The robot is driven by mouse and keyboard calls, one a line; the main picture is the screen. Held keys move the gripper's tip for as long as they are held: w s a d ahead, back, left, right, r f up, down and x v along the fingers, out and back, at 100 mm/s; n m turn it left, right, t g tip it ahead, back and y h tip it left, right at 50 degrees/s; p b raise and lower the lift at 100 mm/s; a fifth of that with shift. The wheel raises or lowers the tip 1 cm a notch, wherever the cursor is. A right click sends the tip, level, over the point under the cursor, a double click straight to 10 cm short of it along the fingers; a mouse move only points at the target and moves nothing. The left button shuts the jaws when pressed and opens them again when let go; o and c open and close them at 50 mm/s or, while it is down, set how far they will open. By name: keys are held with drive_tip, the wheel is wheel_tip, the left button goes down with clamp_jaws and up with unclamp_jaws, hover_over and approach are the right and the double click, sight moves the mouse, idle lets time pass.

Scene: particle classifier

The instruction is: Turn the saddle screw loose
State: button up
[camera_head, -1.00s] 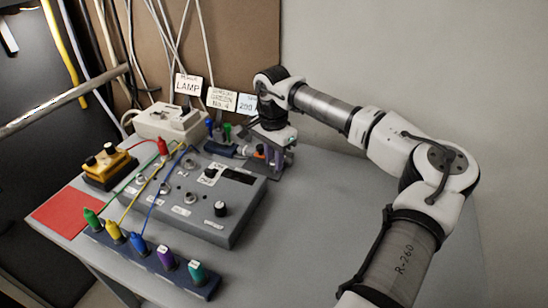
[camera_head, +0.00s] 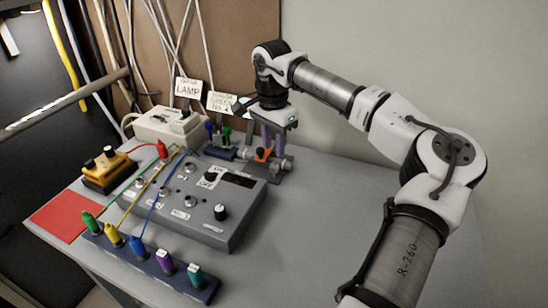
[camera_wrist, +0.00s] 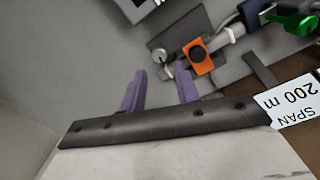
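The saddle is an orange block with a black round knob, which looks like the saddle screw (camera_wrist: 197,54), on a grey rail in the wrist view. In the head view the orange saddle (camera_head: 263,154) sits at the back right of the grey control box. My gripper (camera_wrist: 160,88) has two purple fingers, apart with nothing between them. In the wrist view the fingertips are below and left of the orange block. In the head view my gripper (camera_head: 271,140) is pointing down just above the saddle's rail. No contact with the screw shows.
A silver round knob (camera_wrist: 160,56) is beside the orange block. Green and blue pieces (camera_head: 218,133) stand left of the saddle. A label card reading "200 m" (camera_wrist: 293,101) is near my gripper. The grey control box (camera_head: 238,212) is in front; the table's right side (camera_head: 330,210) is clear.

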sight(273, 165)
wheel_tip(273, 165, up, 8)
drive_tip(key=shift+f, duration=0.1)
idle(0.4)
